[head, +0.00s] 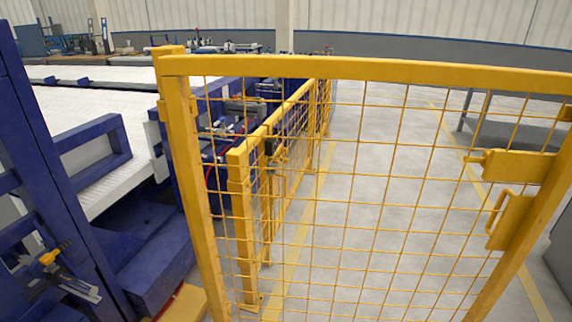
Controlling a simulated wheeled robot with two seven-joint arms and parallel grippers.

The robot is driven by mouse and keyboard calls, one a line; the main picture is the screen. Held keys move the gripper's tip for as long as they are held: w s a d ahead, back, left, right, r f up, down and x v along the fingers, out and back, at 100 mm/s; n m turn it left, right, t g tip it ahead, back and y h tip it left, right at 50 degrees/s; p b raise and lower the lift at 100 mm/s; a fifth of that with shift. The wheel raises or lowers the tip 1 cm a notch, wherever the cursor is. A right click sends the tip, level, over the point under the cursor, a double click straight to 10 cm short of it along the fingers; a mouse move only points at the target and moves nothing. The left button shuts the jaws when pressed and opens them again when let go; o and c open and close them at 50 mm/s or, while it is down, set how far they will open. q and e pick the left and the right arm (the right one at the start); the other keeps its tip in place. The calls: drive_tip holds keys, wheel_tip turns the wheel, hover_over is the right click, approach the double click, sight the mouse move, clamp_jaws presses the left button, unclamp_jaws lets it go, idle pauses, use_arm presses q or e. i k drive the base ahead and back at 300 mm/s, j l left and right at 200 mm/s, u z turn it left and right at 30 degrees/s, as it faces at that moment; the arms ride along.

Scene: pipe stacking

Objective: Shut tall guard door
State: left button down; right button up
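The tall guard door (362,69) is a yellow frame with wire mesh, standing across the foreground in the head view. Its left upright (196,200) is beside the blue machine. A yellow handle (497,213) and a latch plate with a bolt (512,166) sit on its right side. The door stands at a wide angle to the yellow fence (289,108) behind it, so it is open. The fence's near post (240,215) shows through the mesh. Neither of my grippers is in view.
A blue machine with a white bed (85,112) fills the left side. A grey table (500,133) stands at the right beyond the door. The grey floor (375,180) behind the mesh is clear, with yellow lines. A dark object cuts into the right edge.

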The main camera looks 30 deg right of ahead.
sight(524, 218)
drive_tip(key=k+l+u, duration=0.2)
drive_tip(key=l, duration=0.35)
drive_tip(key=k+l+u, duration=0.15)
drive_tip(key=l, duration=0.4)
drive_tip(key=k+l+u, duration=0.2)
drive_tip(key=k+l, duration=0.15)
drive_tip(key=l, duration=0.15)
drive_tip(key=k+l+u, duration=0.15)
drive_tip(key=k+l, duration=0.15)
drive_tip(key=l, duration=0.15)
drive_tip(key=k+l+u, duration=0.3)
drive_tip(key=l, duration=0.3)
drive_tip(key=k+l+u, duration=0.15)
drive_tip(key=l, duration=0.25)
drive_tip(key=k+l+u, duration=0.1)
drive_tip(key=l, duration=0.3)
drive_tip(key=k+l+u, duration=0.15)
drive_tip(key=l, duration=0.2)
drive_tip(key=k+l+u, duration=0.1)
drive_tip(key=l, duration=0.25)
drive_tip(key=l+u, duration=0.2)
drive_tip(key=l, duration=0.4)
drive_tip(key=k+l+u, duration=0.15)
drive_tip(key=l, duration=0.5)
drive_tip(key=i, duration=0.05)
